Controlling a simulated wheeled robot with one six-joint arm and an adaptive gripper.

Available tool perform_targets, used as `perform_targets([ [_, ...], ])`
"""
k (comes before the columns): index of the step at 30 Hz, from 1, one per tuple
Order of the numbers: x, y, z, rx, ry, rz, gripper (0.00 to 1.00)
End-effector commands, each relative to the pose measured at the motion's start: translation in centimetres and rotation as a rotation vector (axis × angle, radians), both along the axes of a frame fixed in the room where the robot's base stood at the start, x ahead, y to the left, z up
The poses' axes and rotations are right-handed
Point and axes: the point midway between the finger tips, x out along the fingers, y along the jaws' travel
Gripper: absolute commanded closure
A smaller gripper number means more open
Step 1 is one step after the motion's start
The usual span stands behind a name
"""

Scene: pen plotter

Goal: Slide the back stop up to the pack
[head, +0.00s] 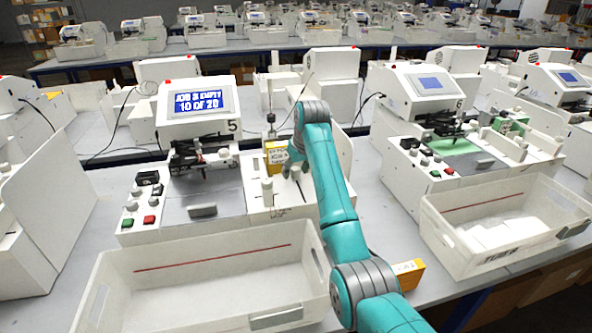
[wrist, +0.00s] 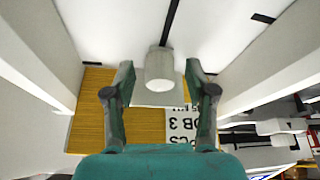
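The back stop (wrist: 159,68) shows in the wrist view as a white round knob with a pale plate below it. A dark slot runs up from the knob. The yellow pack (wrist: 88,110) has a white label reading partly "JOB 3" and lies just below the stop; whether they touch I cannot tell. In the head view the pack (head: 276,154) stands on the plotter's right side. My gripper (head: 294,166) is beside the pack, open, with a finger on each side of the knob and gaps showing. My arm and gripper hide part of the feeder.
The plotter's screen (head: 198,103) reads "JOB IS EMPTY 10 OF 20". A white bin (head: 125,297) stands in front, and another bin (head: 456,241) is to the right. An orange-yellow box (head: 410,273) lies beside my arm. White walls flank the feeder closely in the wrist view.

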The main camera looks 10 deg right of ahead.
Motion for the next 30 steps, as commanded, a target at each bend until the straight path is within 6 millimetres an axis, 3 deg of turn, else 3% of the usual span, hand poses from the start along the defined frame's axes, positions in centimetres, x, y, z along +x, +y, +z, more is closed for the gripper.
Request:
perform_targets([
  [8, -0.3, -0.1, 1.1, 0.000, -0.003, 0.000, 0.44],
  [21, -3.3, -0.8, 8.6, 0.000, -0.004, 0.000, 0.44],
  [30, -4.4, -1.0, 10.9, 0.000, 0.000, 0.000, 0.44],
])
